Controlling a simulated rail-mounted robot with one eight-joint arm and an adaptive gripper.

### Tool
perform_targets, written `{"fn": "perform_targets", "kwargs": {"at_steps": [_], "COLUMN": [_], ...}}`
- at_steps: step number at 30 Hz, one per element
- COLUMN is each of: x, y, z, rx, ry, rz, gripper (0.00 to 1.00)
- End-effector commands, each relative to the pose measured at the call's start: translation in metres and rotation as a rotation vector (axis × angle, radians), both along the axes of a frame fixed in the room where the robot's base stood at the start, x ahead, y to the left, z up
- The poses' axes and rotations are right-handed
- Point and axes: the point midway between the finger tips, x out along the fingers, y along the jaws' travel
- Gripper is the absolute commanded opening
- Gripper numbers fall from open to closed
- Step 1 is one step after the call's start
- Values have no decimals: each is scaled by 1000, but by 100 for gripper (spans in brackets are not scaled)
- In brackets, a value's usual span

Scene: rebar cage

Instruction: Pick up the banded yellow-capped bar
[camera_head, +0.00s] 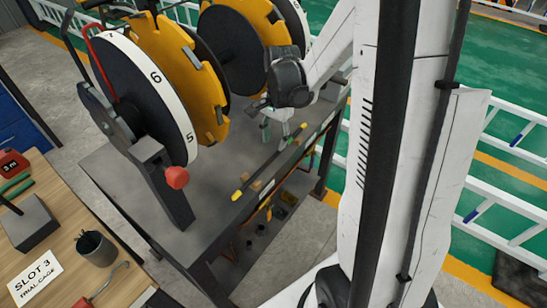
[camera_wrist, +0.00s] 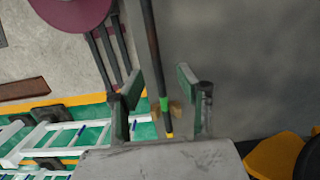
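The dark banded bar (camera_head: 262,172) lies along the front edge of the grey bench in the head view, with a yellow cap at its near end. In the wrist view the bar (camera_wrist: 153,60) runs down the picture, with a green band and a yellow cap (camera_wrist: 169,135) at its lower end. My gripper (camera_head: 275,137) hangs over the bench near the bar's far part. Its fingers (camera_wrist: 160,85) are apart, and the bar shows in the gap between them. I cannot tell whether the bar is between the fingers or beyond them.
Large black-and-yellow wheels (camera_head: 165,70) stand on the bench (camera_head: 120,175) at left, with a red knob (camera_head: 177,178) at the front. A wooden table with a grey cup (camera_head: 97,250) is at lower left. White ladder-like rails (camera_head: 515,145) cross the green floor at right.

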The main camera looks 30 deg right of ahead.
Motion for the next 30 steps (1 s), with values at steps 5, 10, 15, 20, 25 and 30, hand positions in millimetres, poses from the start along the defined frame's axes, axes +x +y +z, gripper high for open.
{"fn": "perform_targets", "kwargs": {"at_steps": [5, 10, 15, 20, 25, 30], "x": [-6, -8, -9, -9, -9, -9], "y": [4, 6, 7, 7, 7, 7], "z": [-23, -43, -49, -49, -48, -48], "rx": [0, 0, 0, 0, 0, 0], "ry": [0, 0, 0, 0, 0, 0], "rz": [0, 0, 0, 0, 0, 0], "gripper": [35, 35, 35, 35, 12, 0]}}
